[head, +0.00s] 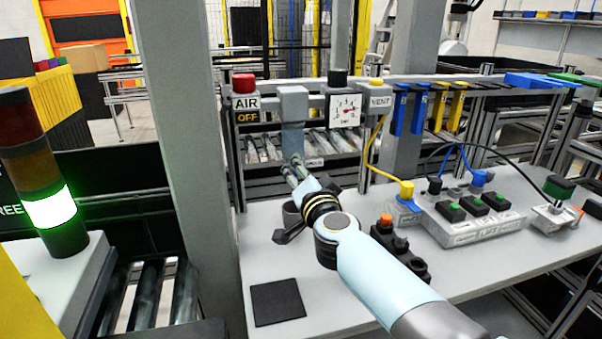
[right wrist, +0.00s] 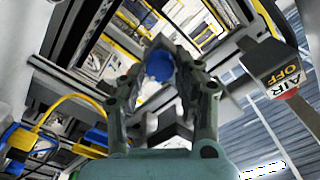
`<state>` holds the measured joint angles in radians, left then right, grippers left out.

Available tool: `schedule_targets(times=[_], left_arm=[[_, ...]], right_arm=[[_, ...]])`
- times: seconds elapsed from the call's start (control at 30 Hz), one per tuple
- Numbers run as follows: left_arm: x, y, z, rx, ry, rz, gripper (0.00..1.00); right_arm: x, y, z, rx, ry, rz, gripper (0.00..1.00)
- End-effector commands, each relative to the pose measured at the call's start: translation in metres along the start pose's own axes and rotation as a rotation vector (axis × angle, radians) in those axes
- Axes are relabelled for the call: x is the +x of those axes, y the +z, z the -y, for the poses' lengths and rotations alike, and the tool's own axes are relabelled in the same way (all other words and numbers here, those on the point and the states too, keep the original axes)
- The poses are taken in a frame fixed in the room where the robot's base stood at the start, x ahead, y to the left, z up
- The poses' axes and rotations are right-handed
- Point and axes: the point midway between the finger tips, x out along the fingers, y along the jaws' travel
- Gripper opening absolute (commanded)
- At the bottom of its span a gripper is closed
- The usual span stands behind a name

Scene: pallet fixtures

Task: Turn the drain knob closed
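The drain knob (right wrist: 158,66) is blue and shows in the right wrist view between the fingertips of my right gripper (right wrist: 164,78). The fingers stand on both sides of it; I cannot tell whether they press on it. In the head view the right gripper (head: 292,170) reaches up under the grey air unit (head: 293,105), and the knob is hidden there. A small label plate (head: 314,162) sits just right of the fingers. The knob's turn angle cannot be read. My left gripper is not in view.
A red-topped AIR OFF box (head: 245,105), pressure gauge (head: 344,110) and VENT box (head: 380,99) line the rail. A button box (head: 387,222) stands close to my right arm. A black mat (head: 277,302) lies on the bench (head: 340,312). A stack light (head: 45,185) glows green at left.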

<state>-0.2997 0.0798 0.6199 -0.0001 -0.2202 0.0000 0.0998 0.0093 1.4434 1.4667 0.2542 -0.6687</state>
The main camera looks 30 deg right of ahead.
Motion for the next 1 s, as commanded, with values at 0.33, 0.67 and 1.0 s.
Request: schedule_targets(times=[0.33,0.67,1.0], left_arm=[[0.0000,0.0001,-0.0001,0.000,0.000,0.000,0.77],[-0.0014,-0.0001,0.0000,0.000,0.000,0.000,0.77],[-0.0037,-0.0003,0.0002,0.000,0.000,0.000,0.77]], right_arm=[[-0.0003,0.0001,-0.0002,0.001,0.000,0.000,0.00],[-0.0003,0.0000,-0.0004,0.087,0.000,0.000,0.00],[-0.0004,0.0004,-0.0015,0.362,0.001,0.000,0.00]])
